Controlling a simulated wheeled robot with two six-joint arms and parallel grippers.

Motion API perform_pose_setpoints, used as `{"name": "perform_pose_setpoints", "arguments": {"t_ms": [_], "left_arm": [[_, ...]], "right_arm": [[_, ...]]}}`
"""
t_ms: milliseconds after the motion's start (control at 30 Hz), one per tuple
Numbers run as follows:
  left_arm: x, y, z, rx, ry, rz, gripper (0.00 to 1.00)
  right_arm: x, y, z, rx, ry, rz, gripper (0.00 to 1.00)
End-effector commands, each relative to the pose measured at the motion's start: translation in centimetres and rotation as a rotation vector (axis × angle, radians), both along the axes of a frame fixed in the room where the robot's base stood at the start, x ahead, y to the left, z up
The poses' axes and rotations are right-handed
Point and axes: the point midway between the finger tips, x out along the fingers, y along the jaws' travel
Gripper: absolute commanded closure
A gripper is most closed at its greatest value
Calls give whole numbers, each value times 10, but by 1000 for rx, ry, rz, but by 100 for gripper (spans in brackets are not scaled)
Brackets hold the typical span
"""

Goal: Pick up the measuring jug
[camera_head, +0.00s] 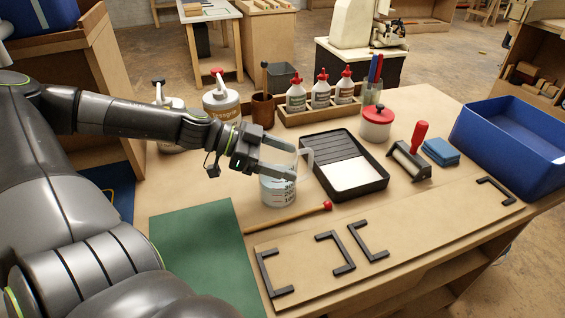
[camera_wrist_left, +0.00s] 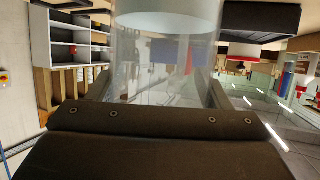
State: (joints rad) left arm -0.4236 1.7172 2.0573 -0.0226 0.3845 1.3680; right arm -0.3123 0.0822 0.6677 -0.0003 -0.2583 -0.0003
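The clear measuring jug (camera_head: 278,190) with printed marks and pale contents stands upright on the table, its handle to the right. My left gripper (camera_head: 279,157) reaches in from the left at the jug's upper part, one finger on the near side and one on the far side. In the left wrist view the transparent jug (camera_wrist_left: 165,60) fills the space between the two fingers (camera_wrist_left: 158,92). The fingers are spread about as wide as the jug; I cannot tell whether they press on it. My right gripper is not in view.
A black paint tray (camera_head: 345,165) lies right of the jug. A red-tipped stick (camera_head: 290,217) lies in front, near a board (camera_head: 400,240) with black brackets. A green mat (camera_head: 205,255) is at front left. Bottles (camera_head: 322,92), a brown cup (camera_head: 263,110) and a glue jar (camera_head: 220,103) stand behind.

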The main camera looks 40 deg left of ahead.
Motion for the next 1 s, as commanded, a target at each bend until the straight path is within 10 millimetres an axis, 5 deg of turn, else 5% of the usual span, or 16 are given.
{"name": "perform_pose_setpoints", "arguments": {"t_ms": [367,733,1000], "left_arm": [[0,0,0,0,0,1,79],[0,0,4,0,0,0,79],[0,0,26,0,0,0,79]], "right_arm": [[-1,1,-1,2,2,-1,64],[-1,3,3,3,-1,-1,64],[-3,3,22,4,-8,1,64]]}}
